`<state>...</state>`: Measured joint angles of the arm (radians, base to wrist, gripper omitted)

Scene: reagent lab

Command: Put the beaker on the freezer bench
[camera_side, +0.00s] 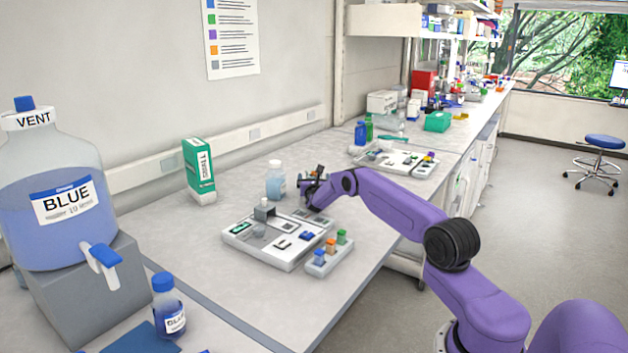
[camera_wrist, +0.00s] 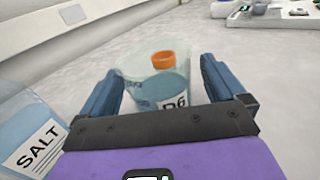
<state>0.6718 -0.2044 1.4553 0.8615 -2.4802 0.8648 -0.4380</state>
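A clear beaker (camera_wrist: 128,76) stands out faintly between the two blue fingers of my gripper (camera_wrist: 160,92) in the wrist view. An orange-capped bottle (camera_wrist: 163,60) with a dark-lettered label shows within its outline; I cannot tell whether it is inside or behind. The fingers are apart, one on each side of the glass, and I cannot tell whether they press on it. In the side view my gripper (camera_side: 312,187) is low over the bench (camera_side: 215,218); the beaker cannot be made out there. No label marks which bench is the freezer bench.
The SALT bottle (camera_wrist: 32,135) is close to my gripper's left; it seems to be the pale-capped bottle (camera_side: 275,181). A white instrument tray (camera_side: 268,255), a block with coloured caps (camera_side: 318,265) and a green-white box (camera_side: 199,170) stand nearby. Another tray (camera_side: 412,168) lies farther along.

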